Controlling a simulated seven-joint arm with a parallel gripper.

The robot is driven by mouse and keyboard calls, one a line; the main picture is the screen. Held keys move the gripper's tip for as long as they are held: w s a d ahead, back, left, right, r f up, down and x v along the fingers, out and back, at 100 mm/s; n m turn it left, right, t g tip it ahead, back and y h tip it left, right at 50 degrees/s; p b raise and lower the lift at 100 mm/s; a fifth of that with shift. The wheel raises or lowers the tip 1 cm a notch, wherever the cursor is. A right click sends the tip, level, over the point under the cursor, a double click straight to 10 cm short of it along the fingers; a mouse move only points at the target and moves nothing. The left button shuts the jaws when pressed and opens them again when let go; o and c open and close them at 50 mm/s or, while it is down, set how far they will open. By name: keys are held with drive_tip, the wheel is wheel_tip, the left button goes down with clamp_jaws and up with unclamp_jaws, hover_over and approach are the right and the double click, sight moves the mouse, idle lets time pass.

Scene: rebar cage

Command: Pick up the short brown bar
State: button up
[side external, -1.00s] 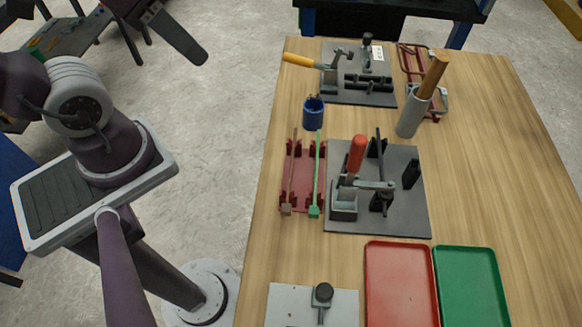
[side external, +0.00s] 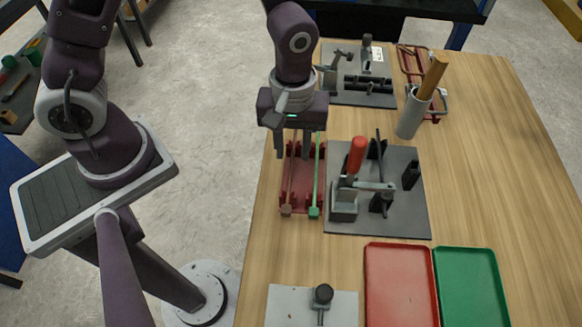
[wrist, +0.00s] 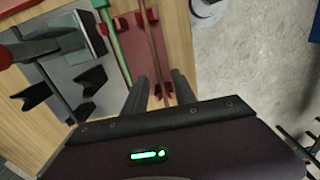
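The short brown bar (side external: 289,185) lies lengthwise in a red rack (side external: 302,190), beside a green bar (side external: 316,185). In the wrist view the brown bar (wrist: 152,45) runs between my fingertips, and the green bar (wrist: 113,42) is outside them to the left. My gripper (side external: 293,156) is open and points down over the far part of the rack. It also shows in the wrist view (wrist: 160,76), with its fingers apart and nothing gripped. The gripper hides the far end of the brown bar in the side view; height above the bar is hard to tell.
Right of the rack stands a grey plate (side external: 400,220) with a red-handled clamp (side external: 356,158). Another fixture plate (side external: 350,95) lies behind. A grey cup (side external: 411,115) holds a wooden rod. Red (side external: 400,290) and green (side external: 470,290) trays lie in front. The table's right side is clear.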

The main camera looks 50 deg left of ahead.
drive_tip(key=shift+f, duration=0.3)
clamp_jaws()
idle(1.2)
